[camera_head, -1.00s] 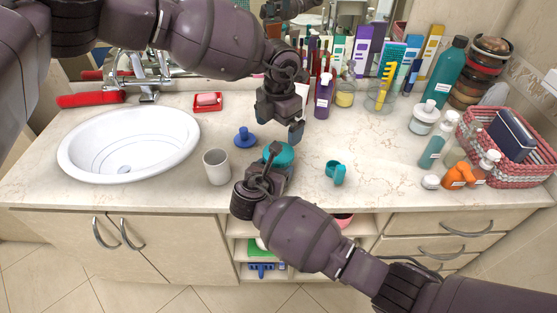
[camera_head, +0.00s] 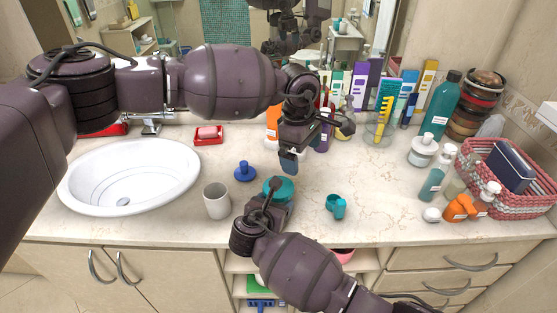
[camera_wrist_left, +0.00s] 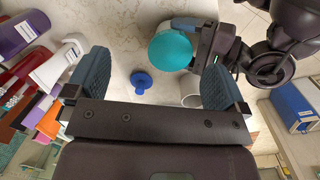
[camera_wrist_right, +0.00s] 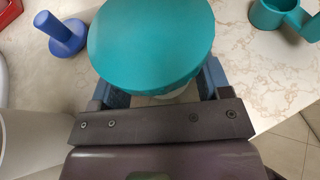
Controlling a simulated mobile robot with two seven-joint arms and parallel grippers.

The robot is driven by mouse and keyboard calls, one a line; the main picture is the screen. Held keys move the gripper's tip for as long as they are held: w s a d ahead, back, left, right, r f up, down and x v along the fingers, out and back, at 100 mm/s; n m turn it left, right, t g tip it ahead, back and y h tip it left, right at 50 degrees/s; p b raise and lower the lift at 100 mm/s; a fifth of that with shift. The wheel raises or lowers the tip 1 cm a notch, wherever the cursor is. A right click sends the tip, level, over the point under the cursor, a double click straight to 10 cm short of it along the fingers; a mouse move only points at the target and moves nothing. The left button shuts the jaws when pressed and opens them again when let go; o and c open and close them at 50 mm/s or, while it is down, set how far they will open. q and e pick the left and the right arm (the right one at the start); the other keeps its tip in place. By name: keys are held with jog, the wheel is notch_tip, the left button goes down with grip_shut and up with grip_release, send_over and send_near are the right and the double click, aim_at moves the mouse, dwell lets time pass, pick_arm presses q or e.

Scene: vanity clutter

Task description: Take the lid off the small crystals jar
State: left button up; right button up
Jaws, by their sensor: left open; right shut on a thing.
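The small crystals jar has a round teal lid (camera_head: 280,188), also seen in the left wrist view (camera_wrist_left: 170,51) and large in the right wrist view (camera_wrist_right: 150,42). The lid sits on the jar, hiding most of its pale body (camera_wrist_right: 178,95). My right gripper (camera_head: 276,198) is shut on the jar below the lid, at the counter's front part. My left gripper (camera_head: 290,160) is open and empty, above and behind the lid. In the left wrist view its fingers (camera_wrist_left: 152,77) are apart, with the lid ahead near the right finger.
A grey-white cup (camera_head: 217,202) stands left of the jar. A blue knobbed piece (camera_head: 245,171) is behind the cup, and a teal cup-like piece (camera_head: 337,206) lies right. Bottles and boxes crowd the back; a basket (camera_head: 500,185) stands far right. Counter between is clear.

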aim_at(278, 199)
pick_arm(q)
jog(key=a+f+m, duration=0.1)
jog(key=m, duration=0.4)
jog(key=a+f+m, duration=0.1)
jog(key=a+m, duration=0.1)
jog(key=m, duration=0.3)
jog(key=a+f+m+y, duration=0.1)
jog(key=a+m, duration=0.1)
jog(key=m, duration=0.3)
jog(key=shift+w+a+f+m, duration=0.1)
jog(key=shift+w+f+m, duration=0.1)
jog(key=shift+w+m, duration=0.2)
jog(key=shift+f, duration=4)
jog(key=c, duration=0.8)
jog(key=n, duration=0.6)
jog(key=shift+r+n, duration=0.1)
jog(key=shift+n, duration=0.3)
